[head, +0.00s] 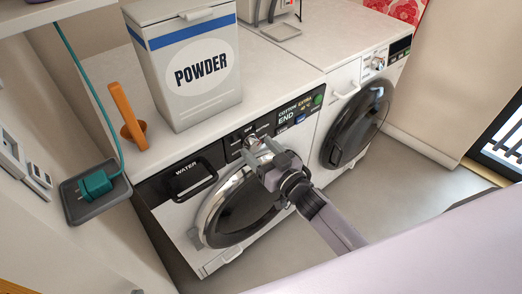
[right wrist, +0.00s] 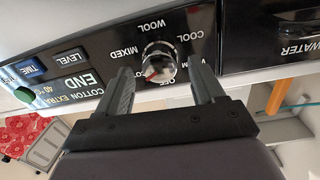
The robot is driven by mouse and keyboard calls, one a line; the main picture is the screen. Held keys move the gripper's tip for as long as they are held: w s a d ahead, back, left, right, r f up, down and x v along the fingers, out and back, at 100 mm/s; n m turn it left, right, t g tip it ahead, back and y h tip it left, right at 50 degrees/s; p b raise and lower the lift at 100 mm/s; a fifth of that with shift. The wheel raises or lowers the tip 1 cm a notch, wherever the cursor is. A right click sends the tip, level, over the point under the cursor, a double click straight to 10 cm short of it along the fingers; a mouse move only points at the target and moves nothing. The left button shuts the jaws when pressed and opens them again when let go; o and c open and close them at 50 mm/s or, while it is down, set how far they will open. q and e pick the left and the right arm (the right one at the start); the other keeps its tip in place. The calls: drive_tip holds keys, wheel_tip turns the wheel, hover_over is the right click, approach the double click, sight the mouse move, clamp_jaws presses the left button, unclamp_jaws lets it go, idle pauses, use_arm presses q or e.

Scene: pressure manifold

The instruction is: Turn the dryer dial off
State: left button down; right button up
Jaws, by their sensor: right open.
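The dryer dial (right wrist: 158,62) is a round chrome knob with a red mark on a black control panel. It sits on the front machine, the one with the "WATER" drawer, and shows in the head view (head: 250,142). In the right wrist view the panel is upside down; the red mark points to the lower left, near the "OFF" lettering. My right gripper (head: 261,153) is open in front of the panel. In the wrist view its fingers (right wrist: 161,72) lie on either side of the dial; contact cannot be told. My left gripper is out of view.
A second machine (head: 350,115) stands to the right. Grey floor lies in front.

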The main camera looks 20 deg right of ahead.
drive_tip(key=c, duration=1.1)
drive_tip(key=shift+o, duration=0.2)
drive_tip(key=n+b, duration=0.1)
drive_tip(key=n, duration=0.4)
drive_tip(key=shift+f+n, duration=0.15)
drive_tip(key=shift+n, duration=0.25)
drive_tip(key=n+b, duration=0.1)
drive_tip(key=n, duration=0.3)
drive_tip(key=shift+n, duration=1)
drive_tip(key=shift+s, duration=0.1)
